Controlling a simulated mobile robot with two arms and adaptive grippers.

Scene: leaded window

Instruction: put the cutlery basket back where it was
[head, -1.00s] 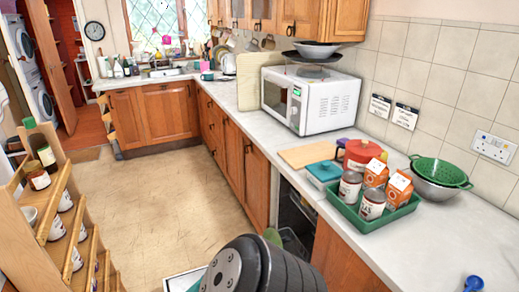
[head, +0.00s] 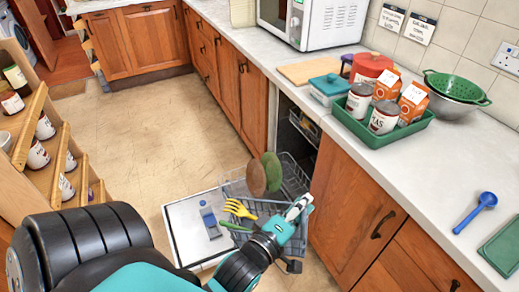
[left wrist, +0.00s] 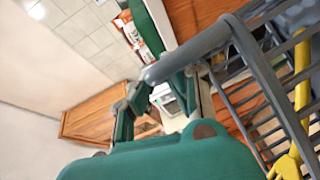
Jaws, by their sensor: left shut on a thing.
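The cutlery basket (head: 262,207) is grey and barred and is at the open dishwasher in the head view. It holds a yellow fork (head: 239,208), a green-handled piece (head: 235,227) and brown and green round-headed pieces (head: 257,179). My left gripper (head: 297,208) is shut on its grey handle. In the left wrist view the gripper (left wrist: 157,95) closes around this handle (left wrist: 190,50), with the bars and a yellow piece (left wrist: 302,80) at the right. I cannot tell whether the basket touches the rack or door below. My right gripper is out of view.
The dishwasher door (head: 180,228) lies open, with a blue-grey part (head: 209,222) on it. The wire rack (head: 291,172) shows partly behind the basket. The worktop (head: 400,170) holds a green tray (head: 385,135) of cans and cartons. A shelf of jars stands left.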

